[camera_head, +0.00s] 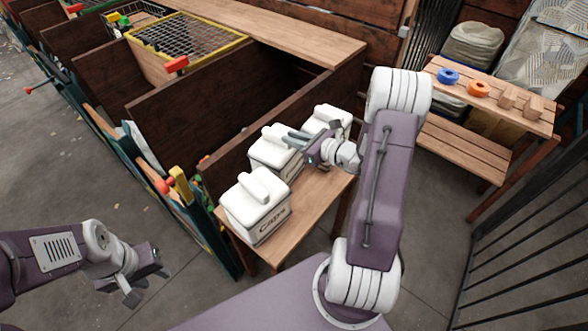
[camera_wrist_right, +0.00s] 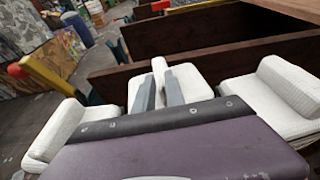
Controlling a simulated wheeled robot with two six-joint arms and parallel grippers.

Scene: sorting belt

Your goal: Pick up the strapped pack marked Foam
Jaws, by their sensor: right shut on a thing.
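Three white packs with bar handles on top stand in a row on a wooden bench (camera_head: 315,200). The near pack (camera_head: 250,215) bears the word Caps. The middle pack (camera_head: 264,158) has a front label that I cannot read, and the far pack (camera_head: 325,117) is partly behind my right gripper (camera_head: 294,139). No Foam marking is legible. The right gripper is shut on the middle pack's handle; in the right wrist view its two grey fingers (camera_wrist_right: 159,84) stand either side of the handle on this pack (camera_wrist_right: 198,90). My left gripper (camera_head: 143,277) is open and empty above the floor.
Dark wooden bins (camera_head: 190,95) stand right behind the bench. A wooden shelf (camera_head: 500,100) at the right holds a blue ring (camera_head: 448,76), an orange ring (camera_head: 479,88) and wooden blocks. Bare floor (camera_head: 195,285) lies around my left gripper.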

